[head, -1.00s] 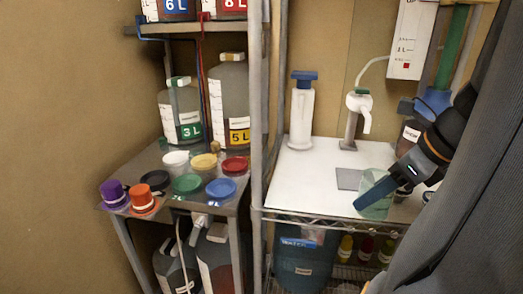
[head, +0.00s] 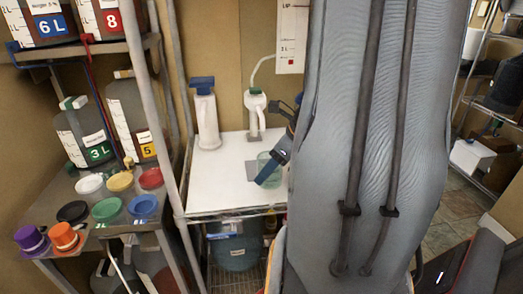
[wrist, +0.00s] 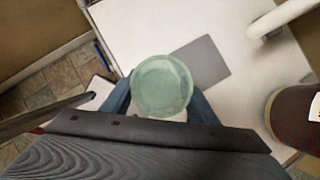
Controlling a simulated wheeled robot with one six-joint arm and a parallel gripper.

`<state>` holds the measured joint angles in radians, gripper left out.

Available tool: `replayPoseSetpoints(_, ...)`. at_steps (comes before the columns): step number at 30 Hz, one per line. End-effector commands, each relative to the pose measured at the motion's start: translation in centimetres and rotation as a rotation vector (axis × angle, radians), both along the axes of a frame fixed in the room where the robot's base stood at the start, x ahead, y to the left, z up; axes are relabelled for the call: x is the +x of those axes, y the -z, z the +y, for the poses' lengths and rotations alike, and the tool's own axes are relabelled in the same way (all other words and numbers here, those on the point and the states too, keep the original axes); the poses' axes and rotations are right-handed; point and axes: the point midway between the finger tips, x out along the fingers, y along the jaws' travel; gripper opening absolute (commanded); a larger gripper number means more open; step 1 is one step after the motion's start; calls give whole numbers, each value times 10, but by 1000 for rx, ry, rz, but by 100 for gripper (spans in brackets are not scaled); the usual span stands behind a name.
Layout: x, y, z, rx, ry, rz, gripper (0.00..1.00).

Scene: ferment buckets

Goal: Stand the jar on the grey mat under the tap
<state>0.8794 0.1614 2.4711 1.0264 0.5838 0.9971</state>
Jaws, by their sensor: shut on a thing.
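The jar (head: 264,160) is a pale green, see-through vessel at the front right of the white worktop. My gripper (head: 272,169) has its blue fingers shut on it. In the wrist view the jar (wrist: 162,84) sits round and open-mouthed between the two fingers. The grey mat (head: 251,171) lies flat just left of the jar; in the wrist view the mat (wrist: 206,61) is bare, with the jar overlapping its near corner in the picture. I cannot tell whether the jar touches the worktop. The white tap (head: 255,106) stands behind the mat.
A blue-topped white pump bottle (head: 205,115) stands left of the tap. A dark red-brown bottle (wrist: 298,115) is right of the jar in the wrist view. A shelf post (head: 160,110) and a table of coloured lids (head: 107,208) are at left. My arm hides the worktop's right side.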

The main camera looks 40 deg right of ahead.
Motion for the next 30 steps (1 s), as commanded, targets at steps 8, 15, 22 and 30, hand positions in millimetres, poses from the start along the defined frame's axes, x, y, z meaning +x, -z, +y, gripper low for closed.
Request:
replayPoseSetpoints(8, 56, -2, -34, 0, -1, 0, 23)
replayPoseSetpoints(15, 86, -1, -53, 0, 0, -1, 23)
replayPoseSetpoints(22, 97, 6, -59, 3, 1, 2, 23)
replayPoseSetpoints(30, 97, 34, -60, 1, 1, -1, 23)
